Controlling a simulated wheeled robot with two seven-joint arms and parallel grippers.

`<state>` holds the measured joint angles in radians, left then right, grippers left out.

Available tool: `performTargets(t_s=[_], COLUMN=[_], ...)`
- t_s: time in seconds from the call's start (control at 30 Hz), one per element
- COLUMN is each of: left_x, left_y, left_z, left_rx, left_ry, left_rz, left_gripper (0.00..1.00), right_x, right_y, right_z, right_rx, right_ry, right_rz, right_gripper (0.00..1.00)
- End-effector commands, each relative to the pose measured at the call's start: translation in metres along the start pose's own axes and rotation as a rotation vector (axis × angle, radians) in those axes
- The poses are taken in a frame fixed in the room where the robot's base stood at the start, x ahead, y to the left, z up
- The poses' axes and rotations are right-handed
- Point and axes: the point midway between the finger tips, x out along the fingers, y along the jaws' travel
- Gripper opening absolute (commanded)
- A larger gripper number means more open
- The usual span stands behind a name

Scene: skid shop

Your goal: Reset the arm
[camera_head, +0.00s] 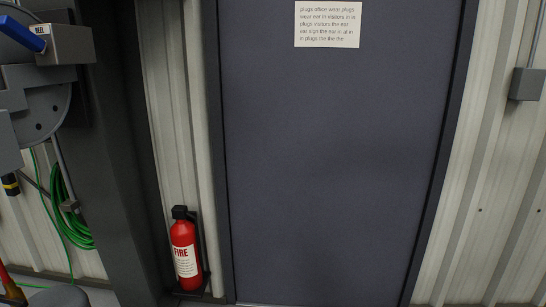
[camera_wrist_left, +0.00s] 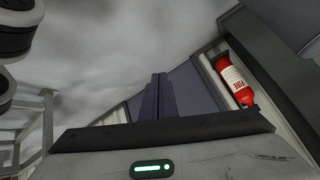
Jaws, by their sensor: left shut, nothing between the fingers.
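My left gripper (camera_wrist_left: 159,78) shows in the left wrist view, with its dark fingers together and nothing between them. A grey housing with a lit green bar is below the fingers. The fingers point toward a blue-grey door, apart from anything I can make out. Neither gripper is in the head view, and my right gripper is in neither view.
The closed door (camera_head: 340,160) carries a paper sign (camera_head: 327,23). A red fire extinguisher (camera_head: 184,250) stands left of it, also in the wrist view (camera_wrist_left: 234,80). A dark column (camera_head: 100,170), coiled green hose (camera_head: 70,210) and blue-handled grey box (camera_head: 65,45) are at left.

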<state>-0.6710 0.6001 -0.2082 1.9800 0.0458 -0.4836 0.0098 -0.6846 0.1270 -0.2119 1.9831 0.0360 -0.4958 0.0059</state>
Motion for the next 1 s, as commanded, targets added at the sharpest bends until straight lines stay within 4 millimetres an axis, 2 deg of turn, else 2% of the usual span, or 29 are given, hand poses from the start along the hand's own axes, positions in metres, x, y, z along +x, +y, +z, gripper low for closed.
performTargets(t_s=[0.03,0.1,0.3,0.5,0.57,0.6,1.0], left_x=[-0.005,0.0,0.007,0.012,0.013,0.006,0.006], left_y=[0.012,0.026,0.065,0.095,0.1,0.096,0.095], left_z=[0.016,0.0,-0.03,-0.062,-0.069,-0.071,-0.068], left_rx=[0.015,-0.068,-0.257,-0.428,-0.461,-0.456,-0.453], left_ry=[-0.04,-0.007,0.037,0.077,0.084,0.081,0.079], left_rz=[0.016,0.015,0.03,0.043,0.046,0.043,0.042], left_gripper=[0.0,0.0,0.0,0.0,0.0,0.0,0.0], right_x=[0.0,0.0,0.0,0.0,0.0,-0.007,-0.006], right_y=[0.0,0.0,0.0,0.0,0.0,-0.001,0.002], right_z=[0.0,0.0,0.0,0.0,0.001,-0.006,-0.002], right_rx=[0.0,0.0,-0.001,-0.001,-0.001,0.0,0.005], right_ry=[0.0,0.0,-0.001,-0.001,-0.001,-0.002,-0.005], right_rz=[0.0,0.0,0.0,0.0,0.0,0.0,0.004], right_gripper=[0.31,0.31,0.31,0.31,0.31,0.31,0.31])
